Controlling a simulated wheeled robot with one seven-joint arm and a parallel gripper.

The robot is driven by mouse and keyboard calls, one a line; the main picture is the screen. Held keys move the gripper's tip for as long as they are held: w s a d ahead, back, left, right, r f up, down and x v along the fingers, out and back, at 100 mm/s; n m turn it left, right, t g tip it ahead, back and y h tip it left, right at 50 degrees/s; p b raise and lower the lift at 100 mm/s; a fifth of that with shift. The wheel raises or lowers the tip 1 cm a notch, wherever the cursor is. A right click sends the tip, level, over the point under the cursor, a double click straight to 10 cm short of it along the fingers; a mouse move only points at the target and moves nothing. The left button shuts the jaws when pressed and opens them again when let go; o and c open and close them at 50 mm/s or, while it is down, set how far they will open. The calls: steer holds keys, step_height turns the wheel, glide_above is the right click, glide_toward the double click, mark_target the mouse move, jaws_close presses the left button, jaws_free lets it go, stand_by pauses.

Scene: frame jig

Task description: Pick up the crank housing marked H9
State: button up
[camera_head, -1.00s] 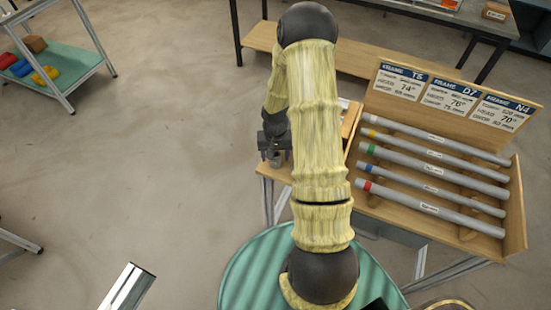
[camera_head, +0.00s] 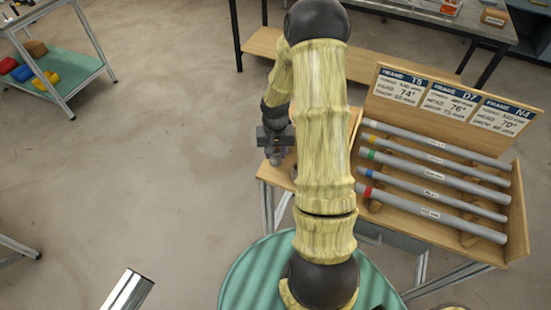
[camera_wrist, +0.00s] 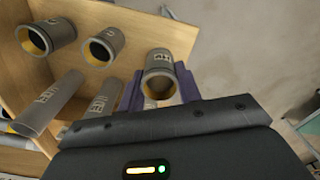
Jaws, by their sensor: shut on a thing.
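My gripper (camera_wrist: 157,88) has purple fingers, shut on a short grey tubular housing (camera_wrist: 160,72) with a yellowish inner wall. Its marking is on the side facing the wrist camera, but I cannot read it with certainty. In the wrist view, two similar grey housings stand in the wooden tray to the left: one at the far left (camera_wrist: 50,30) and one closer (camera_wrist: 103,45). In the head view my gripper (camera_head: 276,152) is at the wooden tray's left edge, and my arm hides much of the tray.
A wooden rack (camera_head: 515,215) holds several grey tubes with coloured bands, below a board with three frame cards (camera_head: 455,97). Two longer grey tubes (camera_wrist: 50,103) lie near the housings in the wrist view. A shelf cart (camera_head: 70,80) stands far left.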

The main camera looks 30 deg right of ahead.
step_height(320, 180, up, 6)
steer(key=shift+f, duration=0.15)
steer(key=shift+a+f, duration=0.1)
stand_by(0.5)
